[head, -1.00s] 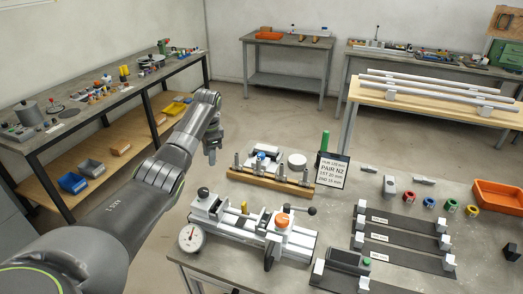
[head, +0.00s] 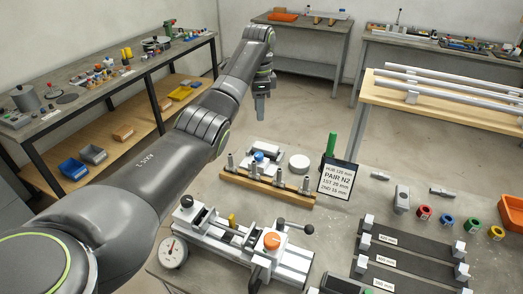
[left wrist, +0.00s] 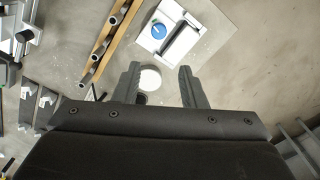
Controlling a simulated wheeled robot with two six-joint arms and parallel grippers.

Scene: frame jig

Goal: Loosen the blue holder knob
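The blue knob (head: 259,156) sits on a pale holder block (head: 268,163) near the back of the grey workbench. In the left wrist view the knob (left wrist: 158,31) is a round blue disc on the white holder (left wrist: 148,43), beside a dark bar. My left gripper (head: 263,108) hangs pointing down, above and beyond the bench's back edge in the head view. In the left wrist view its two fingers (left wrist: 160,84) are spread with nothing held between them. The knob lies ahead of the fingertips, not between them. My right gripper is in neither view.
A wooden rack with metal posts (head: 265,189) stands in front of the holder. A white disc (head: 299,163), a green post (head: 331,145) and a sign (head: 337,178) stand to its right. A clamp jig with an orange knob (head: 271,241) is nearer.

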